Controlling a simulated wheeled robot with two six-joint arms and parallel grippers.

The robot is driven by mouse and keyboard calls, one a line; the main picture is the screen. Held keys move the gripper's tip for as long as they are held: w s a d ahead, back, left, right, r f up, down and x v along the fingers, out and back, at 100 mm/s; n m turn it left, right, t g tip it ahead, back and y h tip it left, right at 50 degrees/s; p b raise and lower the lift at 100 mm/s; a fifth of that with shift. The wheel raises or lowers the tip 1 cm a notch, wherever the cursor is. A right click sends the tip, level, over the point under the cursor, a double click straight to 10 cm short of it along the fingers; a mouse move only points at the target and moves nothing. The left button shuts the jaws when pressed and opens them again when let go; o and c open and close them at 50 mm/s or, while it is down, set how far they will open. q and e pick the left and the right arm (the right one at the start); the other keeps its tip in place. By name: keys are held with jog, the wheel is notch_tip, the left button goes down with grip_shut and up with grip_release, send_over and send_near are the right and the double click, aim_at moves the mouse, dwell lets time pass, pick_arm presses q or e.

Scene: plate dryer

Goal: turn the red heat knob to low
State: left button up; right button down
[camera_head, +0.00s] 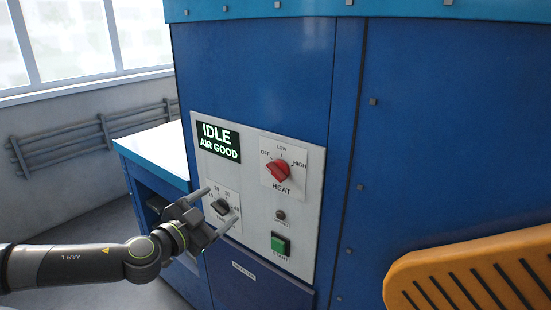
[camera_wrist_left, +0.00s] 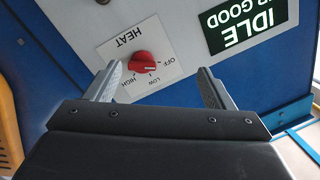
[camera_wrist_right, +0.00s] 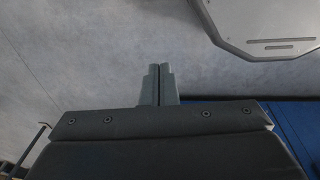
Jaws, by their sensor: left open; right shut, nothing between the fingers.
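The red heat knob (camera_head: 279,171) sits on a white plate marked OFF, LOW and HIGH on the grey control panel (camera_head: 256,207). It also shows in the left wrist view (camera_wrist_left: 142,63), upside down, with its pale mark towards OFF. My left gripper (camera_head: 219,207) is open and empty, in front of the panel and to the lower left of the red knob. It overlaps the black dial in the head view. In the left wrist view the knob appears between the spread fingers (camera_wrist_left: 160,72), beyond their tips. My right gripper (camera_wrist_right: 157,68) is shut and empty, away from the panel.
A display (camera_head: 219,141) reads IDLE, AIR GOOD. Below the heat knob are a small round indicator (camera_head: 280,214) and a green START button (camera_head: 280,244). An orange slotted rack (camera_head: 475,275) is at the lower right. A white-topped blue counter (camera_head: 157,150) stands at left.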

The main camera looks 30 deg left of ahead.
pick_arm(q)
jog(key=d+r+m+h, duration=0.1)
jog(key=d+r+h, duration=0.1)
jog(key=d+r, duration=0.2)
jog(key=b, duration=0.7)
send_near(273, 174)
jog(key=shift+w+d+p, duration=0.15)
jog(key=shift+w+p, duration=0.1)
jog(key=shift+w, duration=1.6)
jog(key=shift+w+d+p, duration=0.2)
jog(key=shift+w+p, duration=0.05)
jog(key=shift+w, duration=1.55)
jog(key=shift+w+d+p, duration=0.15)
jog(key=shift+w+p, duration=0.1)
jog(key=shift+w, duration=1.6)
pick_arm(e)
jog(key=shift+w+f, duration=0.25)
jog(key=shift+f, duration=0.95)
jog(key=shift+w+f, duration=0.25)
jog(key=shift+f, duration=0.95)
